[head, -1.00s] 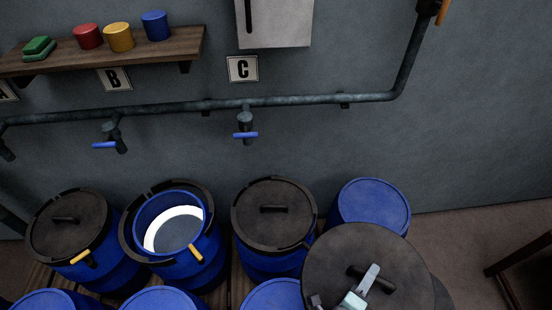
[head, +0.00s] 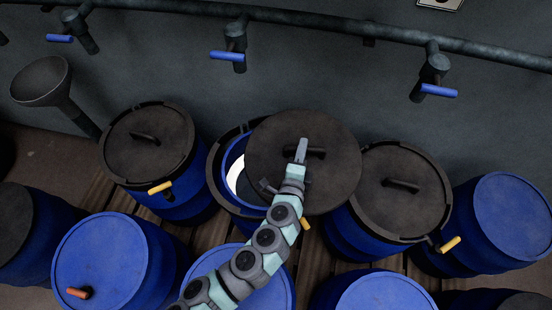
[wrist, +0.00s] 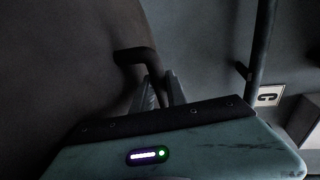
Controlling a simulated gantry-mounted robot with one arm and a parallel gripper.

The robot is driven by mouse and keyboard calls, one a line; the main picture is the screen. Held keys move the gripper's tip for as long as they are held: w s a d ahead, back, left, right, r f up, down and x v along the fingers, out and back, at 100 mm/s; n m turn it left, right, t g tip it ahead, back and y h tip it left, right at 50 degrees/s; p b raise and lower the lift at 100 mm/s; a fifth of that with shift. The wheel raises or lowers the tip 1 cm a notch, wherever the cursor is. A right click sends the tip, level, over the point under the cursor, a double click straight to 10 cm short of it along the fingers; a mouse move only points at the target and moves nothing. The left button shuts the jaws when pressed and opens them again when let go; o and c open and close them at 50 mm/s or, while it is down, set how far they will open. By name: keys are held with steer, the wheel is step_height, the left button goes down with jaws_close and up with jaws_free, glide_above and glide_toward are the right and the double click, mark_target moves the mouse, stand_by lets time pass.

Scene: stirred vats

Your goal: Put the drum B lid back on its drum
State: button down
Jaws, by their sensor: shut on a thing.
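The drum B lid (head: 265,150) is a round, dark disc with a bar handle. My gripper (head: 302,152) is shut on that handle and holds the lid up. The open drum B (head: 215,172) is blue with a black ring, between two lidded drums. In the head view the lid covers its right part; white shows inside at the left. The lid seems raised above the rim, but the gap cannot be judged. In the wrist view, my gripper's fingers (wrist: 160,92) grip the handle (wrist: 137,57), with the lid (wrist: 60,60) filling the left side.
A lidded drum (head: 150,160) with a yellow lever stands left of drum B. Another lidded drum (head: 400,175) stands close on the right, partly overlapped by the held lid. Blue drums (head: 110,260) stand in front. A pipe with blue-handled taps (head: 235,45) runs along the wall behind.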

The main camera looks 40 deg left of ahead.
steer(key=s+a+f+n+y+b, duration=0.1)
steer(key=a+f+b, duration=0.1)
steer(key=a+f, duration=0.1)
steer(key=s+a+f+n+g+y+b, duration=0.1)
steer(key=a+f+b, duration=0.2)
steer(key=a, duration=0.2)
steer(key=s+a+f+g+y+b, duration=0.1)
steer(key=a+f+b, duration=0.1)
steer(key=a+f, duration=0.1)
steer(key=shift+s+a+n, duration=0.2)
steer(key=shift+a+n, duration=0.2)
steer(key=shift+a, duration=0.35)
step_height(320, 180, down, 7)
steer(key=b, duration=0.6)
steer(key=shift+r, duration=0.15)
steer(key=shift+f+b, duration=0.55)
steer(key=shift+f, duration=0.05)
steer(key=c, duration=1.3)
jaws_free()
steer(key=shift+o, duration=0.2)
